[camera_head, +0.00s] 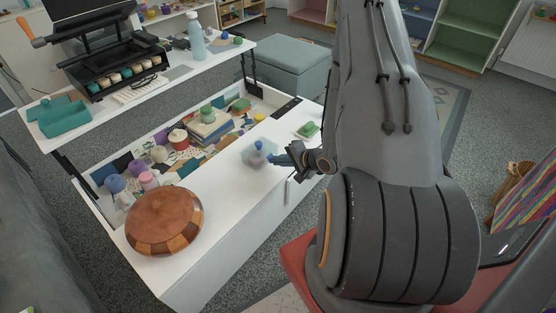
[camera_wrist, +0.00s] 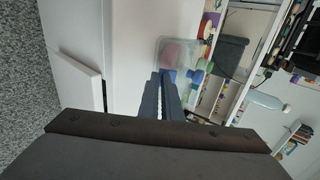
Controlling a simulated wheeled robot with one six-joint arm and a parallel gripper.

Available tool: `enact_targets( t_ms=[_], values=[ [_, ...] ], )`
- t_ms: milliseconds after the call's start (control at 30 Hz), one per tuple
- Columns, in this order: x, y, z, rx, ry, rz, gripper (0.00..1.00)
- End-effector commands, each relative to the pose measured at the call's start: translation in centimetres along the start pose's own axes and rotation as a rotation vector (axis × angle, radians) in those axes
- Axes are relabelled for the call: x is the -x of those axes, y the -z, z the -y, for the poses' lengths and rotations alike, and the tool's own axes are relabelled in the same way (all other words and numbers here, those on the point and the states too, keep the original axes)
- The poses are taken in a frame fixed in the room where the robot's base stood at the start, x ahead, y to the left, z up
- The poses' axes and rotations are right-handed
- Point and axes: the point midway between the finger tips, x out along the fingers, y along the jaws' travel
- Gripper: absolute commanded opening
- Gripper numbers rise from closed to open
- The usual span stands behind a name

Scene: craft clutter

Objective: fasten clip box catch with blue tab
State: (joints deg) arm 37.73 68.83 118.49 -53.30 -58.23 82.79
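The clip box (camera_head: 257,158) is a small translucent box on the white front tabletop, with a blue part (camera_head: 259,146) on it. In the wrist view the clip box (camera_wrist: 178,52) lies just beyond my fingertips, with something reddish showing through its wall. A blue tab (camera_wrist: 171,75) shows at the box's near edge, right by the fingertips. My gripper (camera_head: 279,160) is to the right of the box in the head view, low and close to it. In the wrist view my gripper (camera_wrist: 165,76) has its dark fingers side by side, with no clear gap. I cannot tell whether they touch the tab.
A round wooden lidded bowl (camera_head: 164,220) stands at the tabletop's front left. An open compartment behind holds yarn, books (camera_head: 211,127) and jars. A green block (camera_head: 307,130) lies behind my gripper.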

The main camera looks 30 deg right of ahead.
Motion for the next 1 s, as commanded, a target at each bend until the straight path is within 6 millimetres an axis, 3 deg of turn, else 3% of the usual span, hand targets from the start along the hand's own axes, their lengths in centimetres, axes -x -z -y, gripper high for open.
enact_targets(
  t_ms=[500, 1000],
  values=[
    [-1.8, 0.0, -1.9, -0.002, 0.448, 0.0, 0.0],
    [-2.3, 0.0, -1.9, 0.001, 0.634, 0.001, 0.0]
  ],
)
